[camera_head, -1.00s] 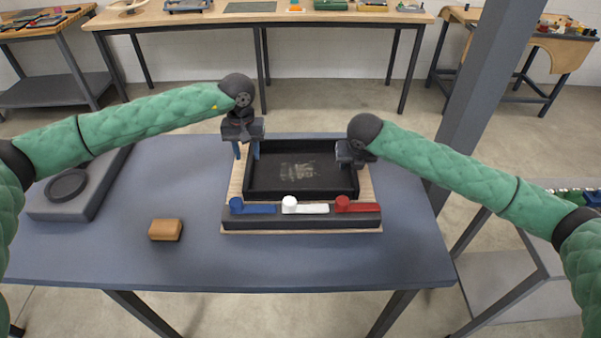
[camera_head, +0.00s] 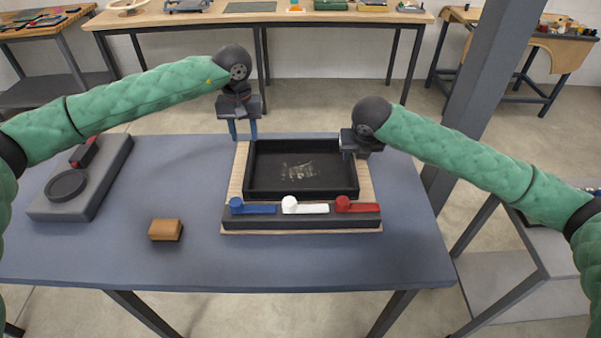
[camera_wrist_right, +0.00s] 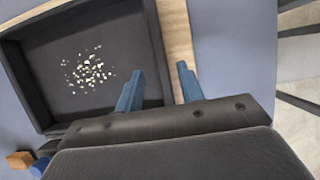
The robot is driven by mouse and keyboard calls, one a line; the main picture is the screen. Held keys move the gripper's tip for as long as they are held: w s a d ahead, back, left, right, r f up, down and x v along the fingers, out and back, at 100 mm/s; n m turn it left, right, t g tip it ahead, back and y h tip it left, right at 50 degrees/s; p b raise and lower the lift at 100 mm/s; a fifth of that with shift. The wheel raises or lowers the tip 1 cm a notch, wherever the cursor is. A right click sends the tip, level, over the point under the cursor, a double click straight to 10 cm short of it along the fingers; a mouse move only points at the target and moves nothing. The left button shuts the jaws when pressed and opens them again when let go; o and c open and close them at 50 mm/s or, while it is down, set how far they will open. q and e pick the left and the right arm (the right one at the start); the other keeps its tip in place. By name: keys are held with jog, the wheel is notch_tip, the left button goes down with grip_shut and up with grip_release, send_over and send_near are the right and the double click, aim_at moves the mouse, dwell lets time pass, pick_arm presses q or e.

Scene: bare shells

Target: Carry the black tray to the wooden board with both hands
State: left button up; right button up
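The black tray (camera_head: 251,178) lies on the wooden board (camera_head: 238,183), with a strip of board showing on both sides. Small pale bits lie scattered on the tray floor. My left gripper (camera_head: 243,138) is open and empty, its two blue fingers apart, above the tray's back left corner. My right gripper (camera_head: 352,156) is at the tray's back right. In the right wrist view my right gripper (camera_wrist_right: 159,70) has its fingers apart, on either side of the tray's wall (camera_wrist_right: 150,50) in the picture and not closed on it.
A dark bar with blue (camera_head: 252,208), white (camera_head: 305,208) and red (camera_head: 357,206) levers sits in front of the tray. A brown block (camera_head: 165,230) and a grey base with a round ring (camera_head: 67,186) are to the left. A grey post (camera_head: 490,90) stands behind right.

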jog(key=shift+v, duration=2.55)
